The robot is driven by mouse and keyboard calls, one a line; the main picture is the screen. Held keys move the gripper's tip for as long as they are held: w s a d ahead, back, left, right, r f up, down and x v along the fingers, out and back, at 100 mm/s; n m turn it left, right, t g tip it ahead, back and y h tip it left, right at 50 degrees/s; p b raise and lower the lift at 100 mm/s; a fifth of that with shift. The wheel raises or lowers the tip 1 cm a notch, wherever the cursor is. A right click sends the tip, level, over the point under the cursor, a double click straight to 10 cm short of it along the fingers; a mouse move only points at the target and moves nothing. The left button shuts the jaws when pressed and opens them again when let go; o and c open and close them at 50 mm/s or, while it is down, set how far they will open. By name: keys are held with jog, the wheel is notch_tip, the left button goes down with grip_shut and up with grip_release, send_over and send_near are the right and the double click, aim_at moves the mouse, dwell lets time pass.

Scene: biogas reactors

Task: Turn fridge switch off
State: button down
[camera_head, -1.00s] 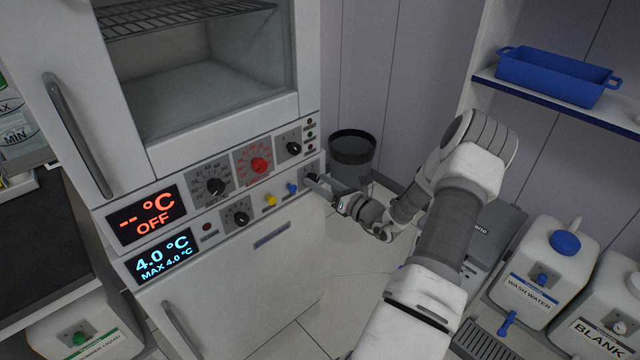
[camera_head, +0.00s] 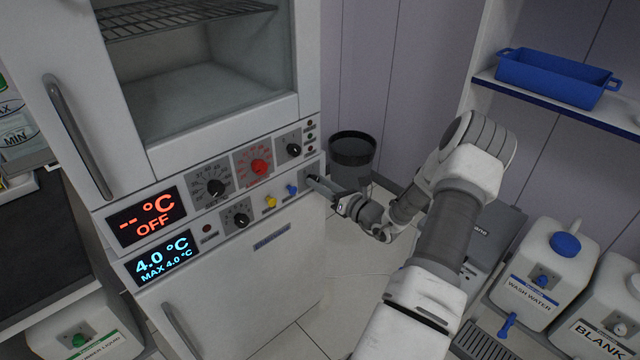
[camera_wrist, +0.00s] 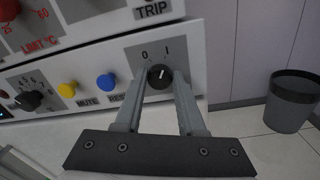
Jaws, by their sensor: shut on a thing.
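The fridge switch is a small black knob (camera_wrist: 159,76) with a white pointer line, on a grey plate marked 0 and I at the right end of the lower panel. In the wrist view its pointer is near upright, leaning slightly towards the I. My gripper (camera_wrist: 160,88) is shut on the knob, one finger on each side. In the head view my gripper (camera_head: 312,181) reaches the panel's right end and largely hides the knob. The lower display (camera_head: 164,257) is lit blue and reads 4.0 °C, MAX 4.0 °C.
The upper display (camera_head: 146,215) reads OFF in red. A blue button (camera_wrist: 105,82) and a yellow button (camera_wrist: 68,89) sit left of the switch. A red dial (camera_head: 259,166) is on the panel above. A dark bin (camera_head: 352,150) stands behind my gripper.

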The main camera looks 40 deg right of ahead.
jog(key=shift+n, duration=0.4)
jog(key=n+b, duration=0.4)
jog(key=n, duration=0.6)
jog(key=shift+a+n+b, duration=0.1)
jog(key=shift+n+b, duration=0.2)
jog(key=shift+b, duration=0.1)
jog(key=c, duration=0.5)
grip_release()
jog(key=shift+s, duration=0.1)
jog(key=s+d+p, duration=0.1)
jog(key=s+p, duration=0.1)
jog(key=s, duration=1.5)
jog(key=shift+s+d+r, duration=0.15)
jog(key=shift+d+r, duration=0.2)
